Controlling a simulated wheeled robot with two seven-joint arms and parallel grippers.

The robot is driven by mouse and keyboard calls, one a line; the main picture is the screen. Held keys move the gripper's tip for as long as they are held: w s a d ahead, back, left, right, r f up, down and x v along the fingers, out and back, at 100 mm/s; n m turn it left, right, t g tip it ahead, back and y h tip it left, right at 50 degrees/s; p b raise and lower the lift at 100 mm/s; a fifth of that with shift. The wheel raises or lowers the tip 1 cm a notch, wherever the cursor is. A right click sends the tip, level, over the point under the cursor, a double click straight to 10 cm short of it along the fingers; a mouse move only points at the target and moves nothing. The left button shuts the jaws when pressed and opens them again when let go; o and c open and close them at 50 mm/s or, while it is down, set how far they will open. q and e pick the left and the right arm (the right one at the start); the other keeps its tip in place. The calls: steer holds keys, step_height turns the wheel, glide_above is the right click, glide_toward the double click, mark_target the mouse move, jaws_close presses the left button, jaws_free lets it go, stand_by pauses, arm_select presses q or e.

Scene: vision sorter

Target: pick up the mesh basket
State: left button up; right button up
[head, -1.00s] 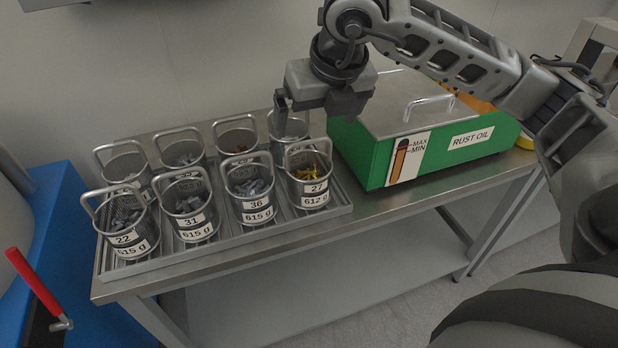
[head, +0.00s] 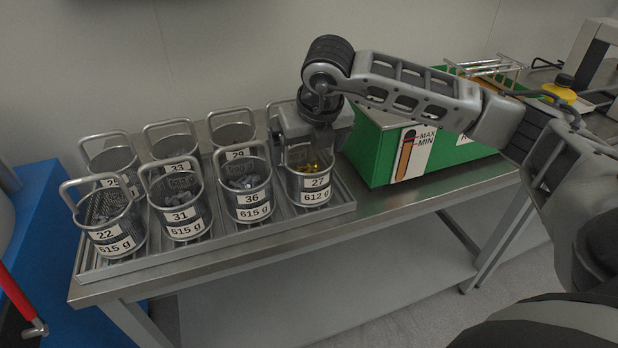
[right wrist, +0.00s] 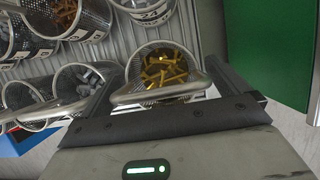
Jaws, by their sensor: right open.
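The mesh basket (head: 307,186) labelled 27 and 612 g stands upright at the front right end of the tray. It holds yellow, brass-coloured pieces (head: 308,169). My right gripper (head: 301,145) is directly above it and hides its upper part and handle in the head view. In the right wrist view the open fingers (right wrist: 165,72) lie on either side of the basket's handle (right wrist: 160,93), with nothing gripped; I cannot tell whether they touch it. The yellow pieces (right wrist: 163,70) show inside the basket. My left gripper is not in view.
Several similar labelled baskets stand in two rows on the metal tray (head: 155,260); basket 36 (head: 245,188) is just left of basket 27. The green rust oil box (head: 372,155) stands close on the right. The table's front strip is clear.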

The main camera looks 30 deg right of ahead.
steer(key=shift+x, duration=0.9)
steer(key=c, duration=1.2)
steer(key=shift+r, duration=0.1)
